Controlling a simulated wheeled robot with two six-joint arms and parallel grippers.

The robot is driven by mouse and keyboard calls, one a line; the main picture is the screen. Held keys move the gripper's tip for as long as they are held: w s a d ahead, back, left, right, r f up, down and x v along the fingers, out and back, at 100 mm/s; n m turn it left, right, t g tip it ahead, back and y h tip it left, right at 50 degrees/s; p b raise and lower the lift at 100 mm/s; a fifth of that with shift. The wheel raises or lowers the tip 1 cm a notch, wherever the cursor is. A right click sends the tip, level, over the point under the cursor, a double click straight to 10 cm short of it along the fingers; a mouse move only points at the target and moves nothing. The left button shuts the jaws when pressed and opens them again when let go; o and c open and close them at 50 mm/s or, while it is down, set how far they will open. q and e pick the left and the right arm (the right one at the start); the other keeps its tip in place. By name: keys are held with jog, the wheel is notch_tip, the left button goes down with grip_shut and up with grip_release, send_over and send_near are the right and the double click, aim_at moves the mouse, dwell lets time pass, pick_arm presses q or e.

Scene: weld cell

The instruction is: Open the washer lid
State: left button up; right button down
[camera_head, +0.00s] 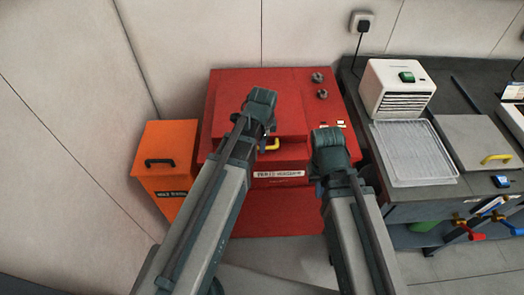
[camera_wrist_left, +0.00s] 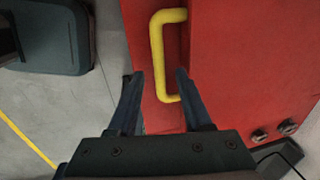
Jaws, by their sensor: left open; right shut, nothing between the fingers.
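The red parts washer (camera_head: 260,222) stands against the back wall with its lid (camera_head: 290,108) lying closed on top. A yellow handle (camera_head: 271,146) is at the lid's front edge, partly hidden by my left arm. In the left wrist view the yellow handle (camera_wrist_left: 158,45) lies ahead of and between the fingertips of my left gripper (camera_wrist_left: 159,76). That gripper is open and does not visibly grip it. In the head view the left fingers are mostly hidden by the arm. My right gripper (camera_head: 319,187) is shut and empty at the washer's front right, partly hidden by its wrist.
An orange bin (camera_head: 165,183) with a black handle stands left of the washer. On the right, a dark bench (camera_head: 400,214) carries a white heater-like box (camera_head: 396,88), a clear ribbed tray (camera_head: 413,154) and a grey lid with a yellow handle (camera_head: 496,158). Knobs (camera_head: 322,94) sit right of the washer lid.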

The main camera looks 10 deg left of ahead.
pick_arm(q)
notch_tip(320, 180, down, 2)
jog(key=shift+w+f+b, duration=0.1)
jog(key=shift+w+b, duration=0.05)
jog(key=shift+b, duration=0.45)
jog(key=shift+c, duration=0.2)
grip_shut()
dwell(0.8)
